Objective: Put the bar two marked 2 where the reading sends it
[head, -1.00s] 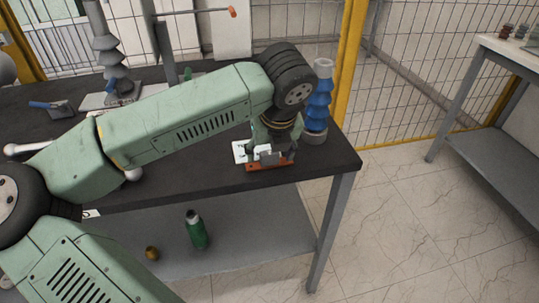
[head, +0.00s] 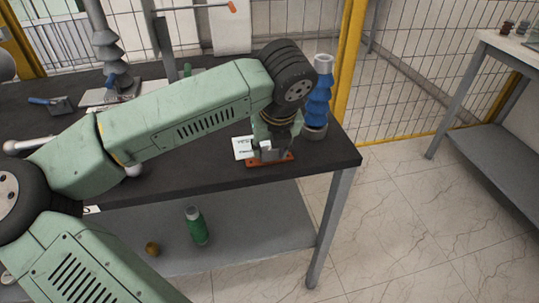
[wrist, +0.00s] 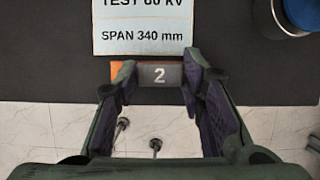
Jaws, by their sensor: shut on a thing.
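The bar marked 2 (wrist: 158,76) is grey with a white 2 and lies between my gripper's fingers (wrist: 158,90) in the wrist view. My gripper (head: 272,152) is shut on it near the table's front right. An orange-red holder (head: 268,161) is directly below the gripper; its orange end also shows left of the bar in the wrist view (wrist: 118,72). I cannot tell whether the bar is clear of the holder. A white card (wrist: 150,36) beyond the bar reads "TEST 60 kV" and "SPAN 340 mm"; its top is cut off. It also shows in the head view (head: 243,146).
A blue ribbed bushing (head: 318,98) stands right of my gripper. A grey ribbed bushing (head: 108,50) stands on a plate at the back left. My arm hides much of the dark table (head: 210,181). A green bottle (head: 196,226) stands on the lower shelf.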

